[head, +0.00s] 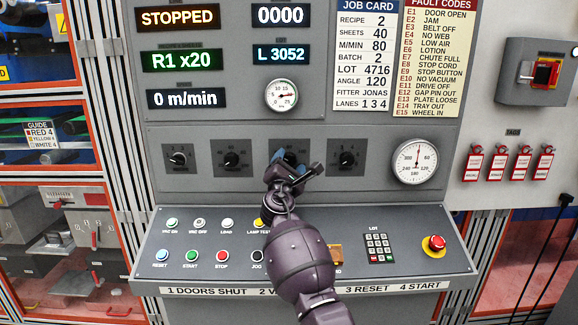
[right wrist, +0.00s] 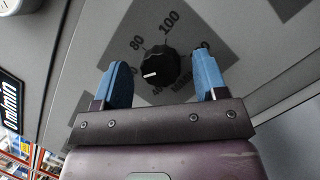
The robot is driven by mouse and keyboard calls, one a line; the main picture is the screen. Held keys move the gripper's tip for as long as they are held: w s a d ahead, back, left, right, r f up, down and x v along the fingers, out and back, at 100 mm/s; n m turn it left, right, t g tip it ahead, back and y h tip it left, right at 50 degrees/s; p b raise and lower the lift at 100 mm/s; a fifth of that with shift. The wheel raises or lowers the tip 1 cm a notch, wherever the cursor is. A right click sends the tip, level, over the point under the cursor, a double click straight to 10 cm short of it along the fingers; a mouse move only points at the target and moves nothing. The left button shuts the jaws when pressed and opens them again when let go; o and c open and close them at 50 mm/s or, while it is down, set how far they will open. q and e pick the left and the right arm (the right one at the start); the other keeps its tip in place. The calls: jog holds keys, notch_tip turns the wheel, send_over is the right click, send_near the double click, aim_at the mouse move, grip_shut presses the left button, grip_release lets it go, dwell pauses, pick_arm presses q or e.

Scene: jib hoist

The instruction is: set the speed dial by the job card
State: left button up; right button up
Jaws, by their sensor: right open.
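The job card (head: 364,55) on the upper panel reads M/MIN 80. The speed dial is a black knob (right wrist: 161,66) on a dark grey plate, marked 80 at upper left and 100 at upper right. Its white mark points left, below the 80, toward a label mostly hidden by a finger. My right gripper (head: 287,159) is in front of this dial and largely hides it in the head view. In the right wrist view its two blue fingers (right wrist: 162,76) are open, one on each side of the knob, apart from it. My left gripper is not in view.
Other knobs (head: 231,159) (head: 346,158) flank the dial. A speed display (head: 187,98) reads 0 m/min, and another display (head: 177,16) reads STOPPED. Below are a sloped button desk (head: 200,240), a keypad (head: 379,246) and a red emergency button (head: 434,244). A round gauge (head: 416,162) is at right.

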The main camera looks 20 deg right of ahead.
jog(key=c, duration=0.9)
